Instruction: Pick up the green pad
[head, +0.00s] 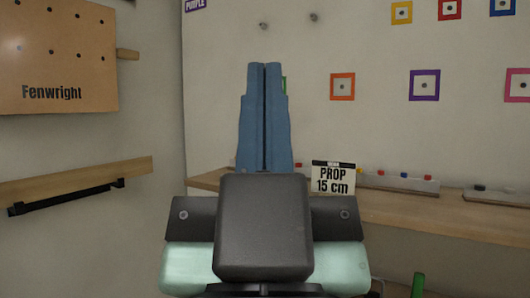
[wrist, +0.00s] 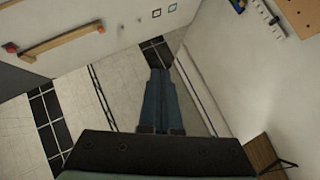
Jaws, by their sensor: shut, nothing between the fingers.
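My gripper (head: 264,68) points up and away from me in the head view, its two blue fingers pressed together with nothing between them. It also shows in the wrist view (wrist: 158,73), shut and empty. No green pad is clearly visible. A narrow green edge (head: 284,84) shows just right of the fingers, mostly hidden behind them. A small bright green thing (head: 418,285) shows at the bottom right of the head view, cut off by the frame; I cannot tell what it is.
A wooden shelf (head: 430,213) runs along the wall with a "PROP 15 cm" sign (head: 333,178) and strips with coloured knobs (head: 400,182). Orange (head: 342,87) and purple (head: 424,85) frames hang above. A "Fenwright" board (head: 60,60) and a railed plank (head: 75,184) are left.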

